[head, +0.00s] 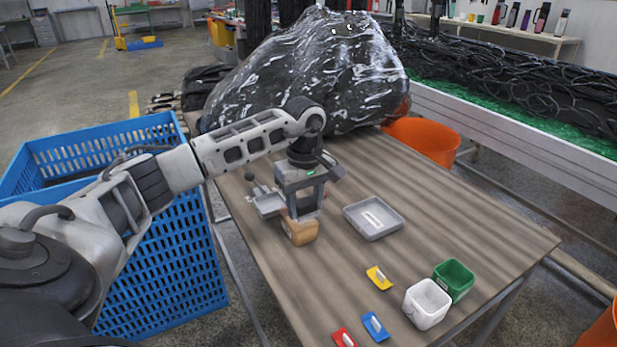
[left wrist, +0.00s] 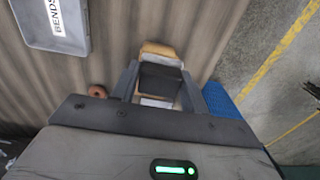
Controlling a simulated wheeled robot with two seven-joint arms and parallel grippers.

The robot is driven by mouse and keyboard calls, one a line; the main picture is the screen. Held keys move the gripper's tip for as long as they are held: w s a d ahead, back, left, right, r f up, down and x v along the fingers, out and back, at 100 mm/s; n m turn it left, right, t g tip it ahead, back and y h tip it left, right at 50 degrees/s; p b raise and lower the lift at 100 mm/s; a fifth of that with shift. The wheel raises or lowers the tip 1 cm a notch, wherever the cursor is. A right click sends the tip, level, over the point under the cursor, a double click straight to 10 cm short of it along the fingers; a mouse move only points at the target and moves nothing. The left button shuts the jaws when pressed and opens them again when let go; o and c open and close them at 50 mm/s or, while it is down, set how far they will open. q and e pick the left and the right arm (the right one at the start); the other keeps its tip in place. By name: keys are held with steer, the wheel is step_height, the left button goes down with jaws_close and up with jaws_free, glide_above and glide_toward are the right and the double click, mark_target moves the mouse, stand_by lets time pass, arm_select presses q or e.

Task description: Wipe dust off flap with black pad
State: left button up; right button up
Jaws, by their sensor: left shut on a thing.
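My left gripper (head: 303,208) is over the left part of the table, pointing down, with a tan block (head: 301,232) at its fingertips. In the left wrist view a black piece (left wrist: 160,80), which looks like the pad, sits between the two fingers, with the tan block (left wrist: 162,50) just beyond it. I cannot tell whether black and tan are one piece. A small grey plate (head: 267,204) shows left of the gripper, near a black knob (head: 249,177); it may be the flap, but I cannot tell. No dust can be made out. My right gripper is not in view.
A grey tray (head: 392,228) lies right of the gripper. Yellow (head: 379,278), blue (head: 375,326) and red (head: 344,338) pieces and white (head: 427,304) and green (head: 454,279) cups stand near the front. A black-wrapped bulk (head: 310,75) fills the back; a blue crate (head: 175,265) is left.

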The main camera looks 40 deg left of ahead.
mark_target(305, 202)
arm_select(q)
steer(key=shift+r+p, duration=1.55)
steer(key=shift+r, duration=0.85)
